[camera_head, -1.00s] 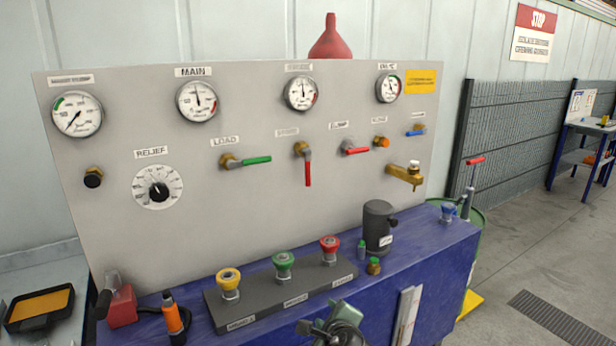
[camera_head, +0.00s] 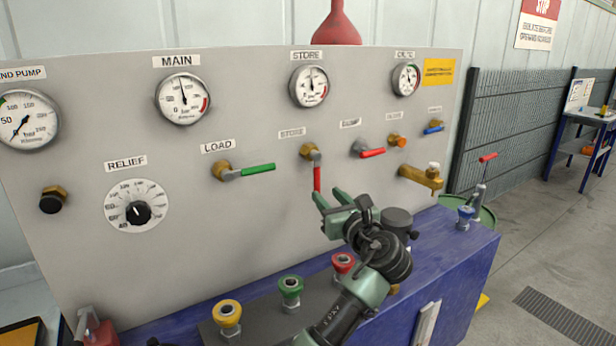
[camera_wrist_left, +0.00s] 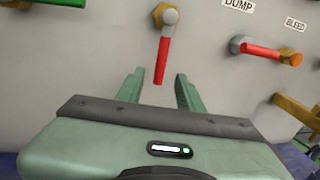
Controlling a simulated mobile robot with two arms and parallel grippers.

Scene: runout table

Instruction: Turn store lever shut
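The store lever (camera_head: 317,178) is under the lower STORE label on the grey panel. Its red handle hangs straight down from a brass valve body. It also shows in the left wrist view (camera_wrist_left: 163,60), tilted slightly. My left gripper (camera_head: 327,197) is at the lower end of this handle. In the left wrist view the green fingers of my left gripper (camera_wrist_left: 159,80) are apart, one on each side of the handle's lower end, with gaps at both sides. It does not grip the handle. My right gripper is not in view.
The green load lever (camera_head: 258,169) points right, left of the store lever. The red dump lever (camera_head: 372,153) also points right, on the other side. Coloured knobs, such as the green one (camera_head: 290,287), stand on the blue bench (camera_head: 455,255). A brass tap (camera_head: 420,176) juts from the panel.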

